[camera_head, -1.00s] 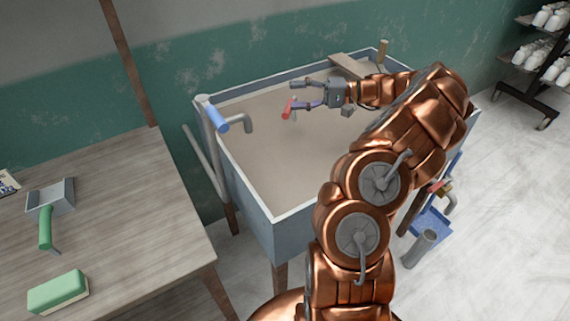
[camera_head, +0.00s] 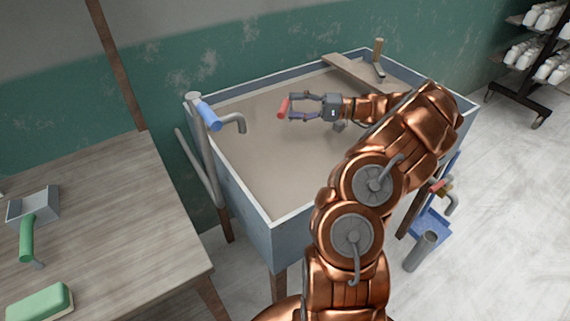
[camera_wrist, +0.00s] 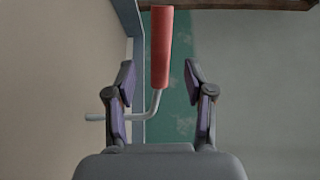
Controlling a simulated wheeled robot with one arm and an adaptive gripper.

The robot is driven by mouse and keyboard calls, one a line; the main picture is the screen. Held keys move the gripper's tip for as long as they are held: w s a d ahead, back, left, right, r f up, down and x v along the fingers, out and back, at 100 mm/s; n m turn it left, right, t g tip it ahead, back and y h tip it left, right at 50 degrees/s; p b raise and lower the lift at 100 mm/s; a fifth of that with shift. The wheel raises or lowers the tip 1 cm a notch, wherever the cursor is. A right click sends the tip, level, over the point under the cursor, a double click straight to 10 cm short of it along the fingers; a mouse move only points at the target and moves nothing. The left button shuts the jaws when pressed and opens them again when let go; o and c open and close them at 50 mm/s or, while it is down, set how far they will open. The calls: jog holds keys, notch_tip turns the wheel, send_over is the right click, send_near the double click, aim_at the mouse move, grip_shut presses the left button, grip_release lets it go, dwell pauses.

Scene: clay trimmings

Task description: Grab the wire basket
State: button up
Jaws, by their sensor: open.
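I cannot make out a wire basket in either view. My gripper (camera_head: 290,106) is open over the trough (camera_head: 252,196), its fingers pointing left. A red cylinder, like a handle, (camera_head: 283,107) is at the fingertips. In the wrist view the red cylinder (camera_wrist: 161,47) lies beyond and between the spread fingers (camera_wrist: 162,88), with no finger closed on it.
A tap with a blue lever (camera_head: 208,116) stands at the trough's left corner. A wooden board (camera_head: 360,72) lies across its far end. The left table (camera_head: 120,210) holds a green-handled tool (camera_head: 27,238) and a green block (camera_head: 40,302). A bottle rack (camera_head: 525,88) stands right.

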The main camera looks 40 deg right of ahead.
aim_at(285, 105)
jog(key=x, duration=0.3)
jog(key=shift+w+a+r, duration=0.1)
jog(key=shift+w+a, duration=0.05)
jog(key=shift+a, duration=0.05)
grip_shut()
dwell(0.6)
